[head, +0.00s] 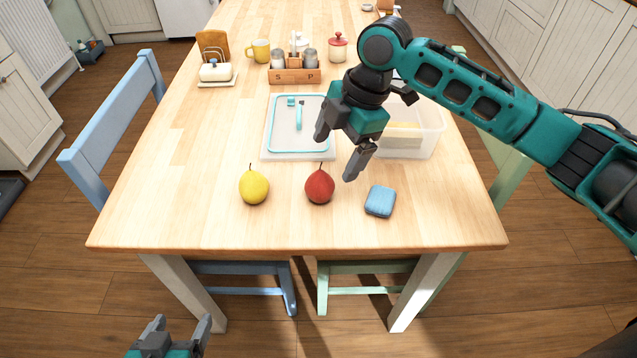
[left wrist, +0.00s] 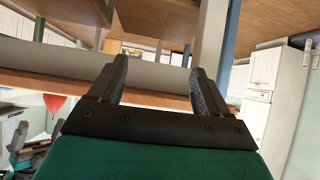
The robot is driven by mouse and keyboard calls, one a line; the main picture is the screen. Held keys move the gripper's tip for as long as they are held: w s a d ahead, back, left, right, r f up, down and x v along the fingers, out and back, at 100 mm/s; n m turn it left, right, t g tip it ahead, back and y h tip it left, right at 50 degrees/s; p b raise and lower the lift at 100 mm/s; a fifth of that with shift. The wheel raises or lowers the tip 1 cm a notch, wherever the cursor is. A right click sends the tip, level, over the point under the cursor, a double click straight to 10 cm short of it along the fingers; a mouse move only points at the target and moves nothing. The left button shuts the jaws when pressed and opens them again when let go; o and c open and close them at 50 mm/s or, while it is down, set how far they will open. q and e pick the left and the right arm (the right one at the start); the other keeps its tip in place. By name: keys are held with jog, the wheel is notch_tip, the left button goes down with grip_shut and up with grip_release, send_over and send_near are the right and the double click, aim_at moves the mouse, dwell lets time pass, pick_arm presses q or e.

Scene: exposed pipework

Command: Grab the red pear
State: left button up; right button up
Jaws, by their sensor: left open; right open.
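The red pear (head: 320,187) stands upright near the front middle of the wooden table (head: 190,225), its stem pointing up. My right gripper (head: 338,153) is open and empty, above and slightly right of the red pear, with its fingers pointing down. I cannot tell the exact gap between them. My left gripper (head: 180,330) is open and empty, low in front of the table and left of its middle. Its two fingers also show in the left wrist view (left wrist: 155,85), with nothing between them.
A yellow pear (head: 254,187) stands left of the red pear, and a blue sponge-like block (head: 380,201) lies right. Blue (head: 110,130) and green chairs flank the table.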

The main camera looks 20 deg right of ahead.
aim_at(326, 174)
jog(key=b+x, duration=0.1)
jog(key=x, duration=0.7)
jog(key=shift+a+f+b, duration=0.2)
jog(key=shift+f+b, duration=0.15)
jog(key=shift+c, duration=0.5)
jog(key=shift+r, duration=0.1)
jog(key=c, duration=1.1)
